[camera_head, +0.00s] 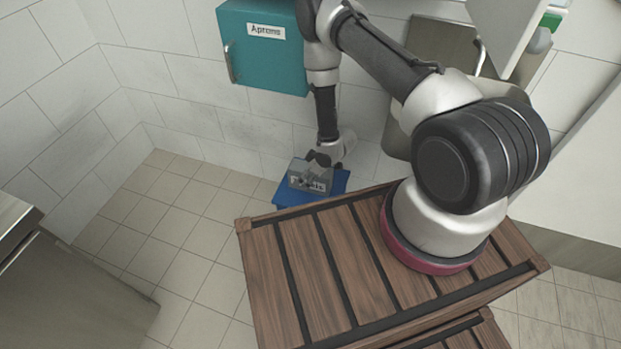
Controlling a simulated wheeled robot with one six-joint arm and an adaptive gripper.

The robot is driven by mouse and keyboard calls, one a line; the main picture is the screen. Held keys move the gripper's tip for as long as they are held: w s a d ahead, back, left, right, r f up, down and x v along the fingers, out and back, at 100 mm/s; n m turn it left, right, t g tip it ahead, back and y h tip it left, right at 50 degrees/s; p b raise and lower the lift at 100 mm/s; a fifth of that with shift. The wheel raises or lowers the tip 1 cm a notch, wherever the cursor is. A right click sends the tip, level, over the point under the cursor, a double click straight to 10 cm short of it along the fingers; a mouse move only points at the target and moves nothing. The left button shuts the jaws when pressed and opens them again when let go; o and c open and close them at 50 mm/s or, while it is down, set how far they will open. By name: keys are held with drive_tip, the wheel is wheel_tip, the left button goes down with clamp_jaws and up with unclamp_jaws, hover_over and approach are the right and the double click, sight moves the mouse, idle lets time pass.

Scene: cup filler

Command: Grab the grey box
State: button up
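The grey box (298,171) is small and has a pale label with dark lettering on its front, partly covered. It sits on a blue stand (289,194) near the floor by the back wall. My arm reaches down over it from the right. My gripper (316,168) is at the box's top and right side and hides part of it. The fingers are small and dark here, and I cannot tell whether they are open or closed on the box.
A teal cabinet (262,62) labelled "Aprons" hangs on the tiled wall above, close to my arm. A wooden slatted top (290,262) lies in front of the blue stand. A metal counter (75,290) stands at lower left. The tiled floor (185,215) between is clear.

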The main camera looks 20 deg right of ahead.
drive_tip(key=c, duration=0.8)
